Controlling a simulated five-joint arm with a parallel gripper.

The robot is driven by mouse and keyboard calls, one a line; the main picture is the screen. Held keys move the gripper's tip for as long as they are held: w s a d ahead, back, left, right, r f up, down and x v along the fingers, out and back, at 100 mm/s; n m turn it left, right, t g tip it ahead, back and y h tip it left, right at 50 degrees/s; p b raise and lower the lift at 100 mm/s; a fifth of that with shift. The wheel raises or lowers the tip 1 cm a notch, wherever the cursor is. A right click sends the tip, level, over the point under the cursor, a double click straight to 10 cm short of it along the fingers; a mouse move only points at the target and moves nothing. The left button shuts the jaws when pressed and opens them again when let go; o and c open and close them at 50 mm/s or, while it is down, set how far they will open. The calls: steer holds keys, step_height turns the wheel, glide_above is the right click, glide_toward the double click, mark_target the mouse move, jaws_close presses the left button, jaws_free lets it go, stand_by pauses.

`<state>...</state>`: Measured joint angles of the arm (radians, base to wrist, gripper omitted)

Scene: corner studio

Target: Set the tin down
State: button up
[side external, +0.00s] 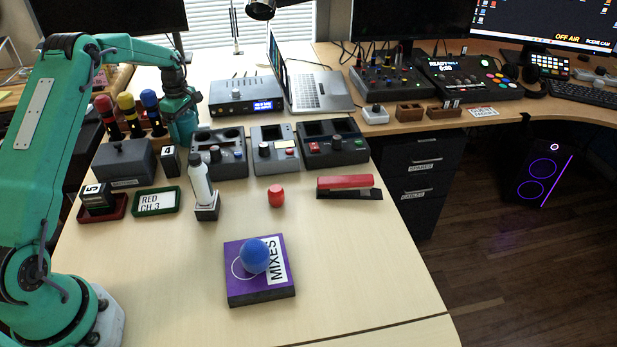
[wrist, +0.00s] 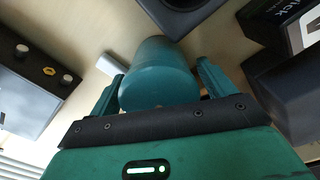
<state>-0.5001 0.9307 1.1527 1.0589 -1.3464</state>
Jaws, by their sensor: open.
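A teal cylinder, which I take to be the tin (wrist: 160,75), sits between the two fingers of my gripper (wrist: 161,72) in the wrist view. The fingers are open around it, with a visible gap at the right finger. In the side external view my gripper (side external: 181,100) is at the back left of the desk, and the tin (side external: 184,127) is below it, partly hidden. The tin seems to stand on the desk between the marker rack and the consoles, but its base is hidden.
A rack of coloured markers (side external: 130,118) is just left of the tin. A grey lidded box (side external: 124,161) and a console (side external: 226,165) are close in front. A bottle (side external: 199,180), a red knob (side external: 276,196) and a purple block (side external: 245,280) stand nearer.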

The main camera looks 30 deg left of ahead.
steer(key=shift+r, duration=0.1)
step_height(320, 180, up, 12)
steer(key=shift+r, duration=0.1)
stand_by(0.6)
steer(key=shift+d, duration=0.1)
stand_by(0.4)
steer(key=shift+d+r, duration=0.15)
steer(key=shift+r, duration=0.1)
steer(key=s+d+r+m+t, duration=0.1)
steer(key=s+d+r+m, duration=0.5)
steer(key=d, duration=0.3)
steer(key=s+d+r+m+t, duration=0.2)
steer(key=s+d+r+m, duration=0.25)
steer(key=d+r, duration=0.4)
steer(key=s+d+f+m+t, duration=0.1)
steer(key=s+d+m, duration=0.4)
steer(key=s, duration=0.5)
steer(key=s+d+f+m+t, duration=0.1)
steer(key=s+d+f+m, duration=0.3)
steer(key=s, duration=0.5)
steer(key=shift+s+d+m+t, duration=0.3)
steer(key=shift+s+d+m, duration=0.1)
steer(key=shift+d+m, duration=0.5)
